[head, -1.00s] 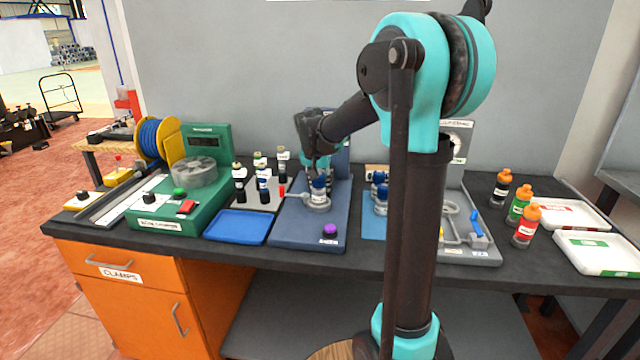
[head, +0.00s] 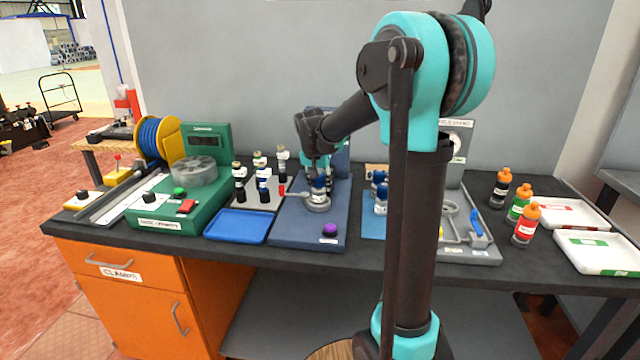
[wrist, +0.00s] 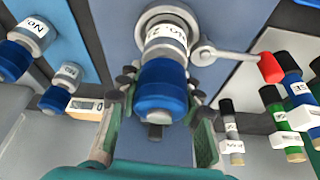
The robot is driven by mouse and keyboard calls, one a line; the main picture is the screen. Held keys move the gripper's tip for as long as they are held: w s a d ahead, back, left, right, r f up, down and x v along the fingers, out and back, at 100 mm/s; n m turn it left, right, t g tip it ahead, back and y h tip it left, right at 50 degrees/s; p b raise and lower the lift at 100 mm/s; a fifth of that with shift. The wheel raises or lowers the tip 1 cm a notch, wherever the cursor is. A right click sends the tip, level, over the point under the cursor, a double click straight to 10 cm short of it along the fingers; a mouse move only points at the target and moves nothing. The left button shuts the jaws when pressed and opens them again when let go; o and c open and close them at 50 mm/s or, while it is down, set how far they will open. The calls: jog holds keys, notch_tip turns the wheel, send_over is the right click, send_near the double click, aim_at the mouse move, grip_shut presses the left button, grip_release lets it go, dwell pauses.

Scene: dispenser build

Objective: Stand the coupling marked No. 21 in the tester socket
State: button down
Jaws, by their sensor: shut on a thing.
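The coupling (wrist: 165,75) has a grey body and a blue cap. Its label starts "No. 2", with the last digit unclear. In the head view the coupling (head: 318,191) stands upright at the round grey tester socket (head: 318,206). In the wrist view its lower end is at the socket ring (wrist: 192,18); whether it is fully seated I cannot tell. My gripper (wrist: 160,112) has its fingers on both sides of the blue cap and is shut on it. In the head view my gripper (head: 318,172) comes down from above and partly hides the cap.
A lever with a red knob (wrist: 270,67) reaches out beside the socket. Two other blue-capped couplings (wrist: 62,88) (wrist: 25,45) are on the light blue mat. Several bottles (wrist: 290,75) stand on the other side. A purple button (head: 330,230) is on the tester's front.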

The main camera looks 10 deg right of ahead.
jog(key=shift+f, duration=0.5)
jog(key=c, duration=1.3)
grip_release()
jog(key=v, duration=1.1)
jog(key=shift+s+f, duration=0.1)
